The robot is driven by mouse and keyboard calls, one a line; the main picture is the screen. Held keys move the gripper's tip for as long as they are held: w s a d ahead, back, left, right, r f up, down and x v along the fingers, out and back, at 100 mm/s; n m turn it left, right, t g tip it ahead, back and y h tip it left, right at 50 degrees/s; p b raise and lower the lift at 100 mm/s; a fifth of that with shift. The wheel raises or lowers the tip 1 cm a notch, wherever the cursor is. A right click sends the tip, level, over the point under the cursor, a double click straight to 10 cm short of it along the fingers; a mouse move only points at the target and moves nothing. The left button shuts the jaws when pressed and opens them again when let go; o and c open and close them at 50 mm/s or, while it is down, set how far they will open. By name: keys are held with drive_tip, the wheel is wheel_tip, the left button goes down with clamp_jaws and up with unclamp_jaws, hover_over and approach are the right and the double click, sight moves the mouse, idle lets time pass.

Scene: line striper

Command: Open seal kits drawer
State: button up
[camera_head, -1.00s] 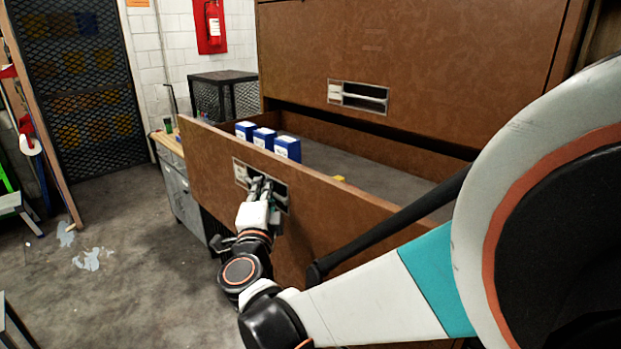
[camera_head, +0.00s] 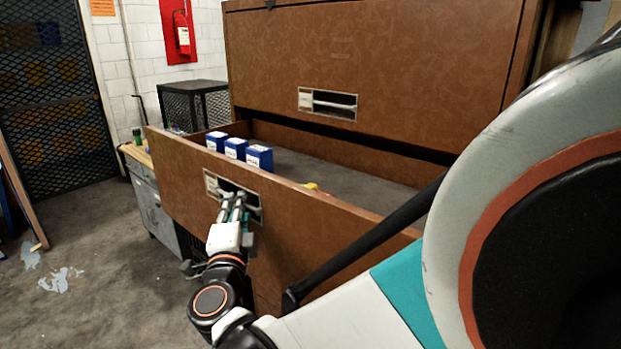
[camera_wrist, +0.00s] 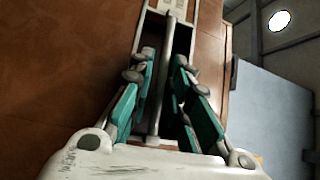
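A wide brown drawer (camera_head: 300,225) stands pulled out from the brown cabinet, its inside showing from above. Its handle bar sits in a pale recessed frame on the front, and also shows in the wrist view (camera_wrist: 166,75). My gripper (camera_head: 238,200) is at this handle. In the wrist view my gripper's (camera_wrist: 165,60) teal fingers lie on both sides of the bar and look closed about it; slim dark gaps show beside it, so firm contact is not clear. I cannot read a seal kits label. Blue-and-white boxes (camera_head: 259,158) stand inside the drawer, and a yellow item (camera_head: 312,187) is partly hidden.
A closed upper drawer (camera_head: 400,60) with its own handle (camera_head: 328,103) is above. A grey workbench (camera_head: 152,205) and a black mesh cage (camera_head: 194,103) stand to the left. A red fire extinguisher (camera_head: 182,33) hangs on the wall. The grey floor at left is open.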

drive_tip(key=s, duration=0.5)
drive_tip(key=shift+s+d+f, duration=0.2)
drive_tip(key=shift+s+f, duration=0.1)
drive_tip(key=shift+s, duration=0.1)
